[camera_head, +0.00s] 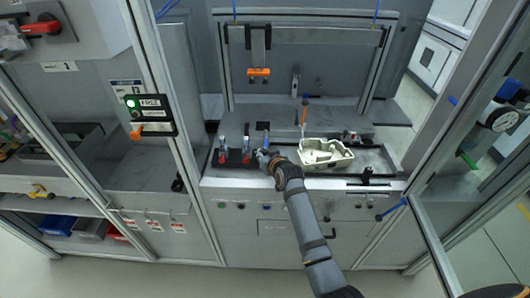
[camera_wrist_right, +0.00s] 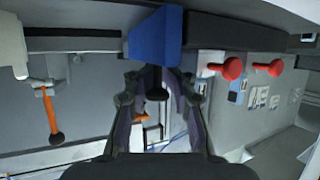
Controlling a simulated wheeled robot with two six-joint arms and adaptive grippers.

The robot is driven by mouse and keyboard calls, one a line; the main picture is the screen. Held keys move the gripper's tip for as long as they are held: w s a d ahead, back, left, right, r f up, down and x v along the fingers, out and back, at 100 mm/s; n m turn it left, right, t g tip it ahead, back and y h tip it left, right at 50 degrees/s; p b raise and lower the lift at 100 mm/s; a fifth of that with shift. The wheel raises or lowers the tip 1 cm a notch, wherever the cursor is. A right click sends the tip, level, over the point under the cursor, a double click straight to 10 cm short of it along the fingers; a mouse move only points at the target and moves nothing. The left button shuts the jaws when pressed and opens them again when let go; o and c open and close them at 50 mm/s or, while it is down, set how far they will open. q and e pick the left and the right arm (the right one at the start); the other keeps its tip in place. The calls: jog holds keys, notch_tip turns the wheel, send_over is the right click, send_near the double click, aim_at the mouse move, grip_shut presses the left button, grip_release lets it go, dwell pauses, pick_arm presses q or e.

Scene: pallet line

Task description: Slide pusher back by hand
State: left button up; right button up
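My right arm reaches up from the lower right of the head view. Its gripper (camera_head: 264,158) is at the front left of the machine bed, right beside the clamps with red handles. In the right wrist view the two fingers (camera_wrist_right: 158,75) stand apart with their tips at the lower edge of a blue block (camera_wrist_right: 154,38), which looks like the pusher's handle. The block covers the tips, so I cannot tell if they grip it. In the head view the arm and gripper hide most of this spot. My left gripper is not in view.
A cream casting (camera_head: 325,154) sits on the bed just right of my gripper. Red clamp handles (camera_head: 222,141) stand to the left, and their red knobs show in the wrist view (camera_wrist_right: 232,68). Machine posts flank both sides.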

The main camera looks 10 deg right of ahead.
jog(key=o, duration=0.5)
jog(key=shift+s+a+r, duration=0.2)
jog(key=shift+s+a, duration=0.05)
jog(key=shift+s, duration=0.1)
jog(key=shift+w+d+f, duration=0.1)
jog(key=shift+w+d, duration=0.05)
jog(key=v, duration=1.2)
